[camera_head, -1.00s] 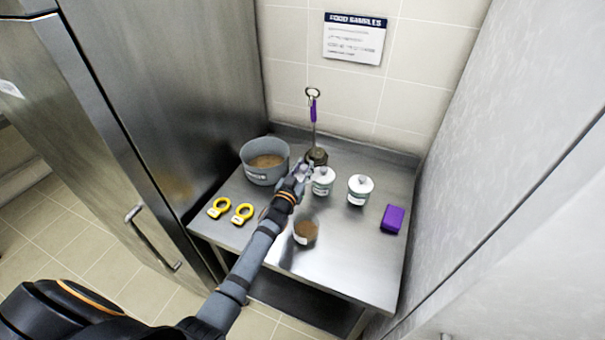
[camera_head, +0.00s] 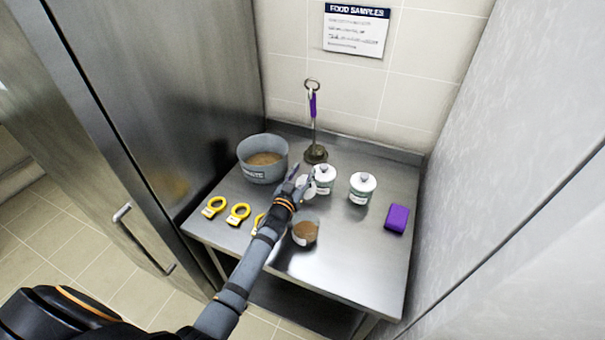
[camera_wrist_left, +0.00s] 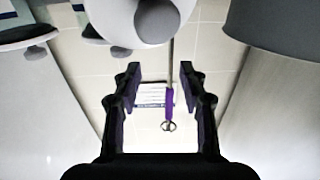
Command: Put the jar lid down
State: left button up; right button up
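The loose jar lid (camera_head: 307,188), white with a grey knob, appears to rest on the steel counter just left of the middle jar. It also shows knob-side on at the top of the left wrist view (camera_wrist_left: 120,18), beyond my fingertips. My left gripper (camera_head: 298,176) is beside the lid, partly covering it. Its two fingers (camera_wrist_left: 159,75) stand apart with nothing between them. An open jar (camera_head: 305,238) with brown contents stands nearer the front. My right gripper is not in view.
Two lidded jars (camera_head: 324,184) (camera_head: 361,194) stand to the right. A grey pot (camera_head: 258,173) and a purple-handled ladle (camera_head: 313,106) are behind. Yellow rings (camera_head: 238,214) lie left, one partly hidden by my arm. A purple block (camera_head: 396,219) lies right. The front-right counter is clear.

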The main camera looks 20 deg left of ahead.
pick_arm(q)
jog(key=shift+r, duration=0.35)
jog(key=shift+s+r+p, duration=0.1)
jog(key=shift+r+p, duration=0.25)
jog(key=shift+p, duration=0.3)
jog(key=s+b, duration=0.4)
jog(key=s, duration=0.8)
jog(key=shift+f, duration=0.25)
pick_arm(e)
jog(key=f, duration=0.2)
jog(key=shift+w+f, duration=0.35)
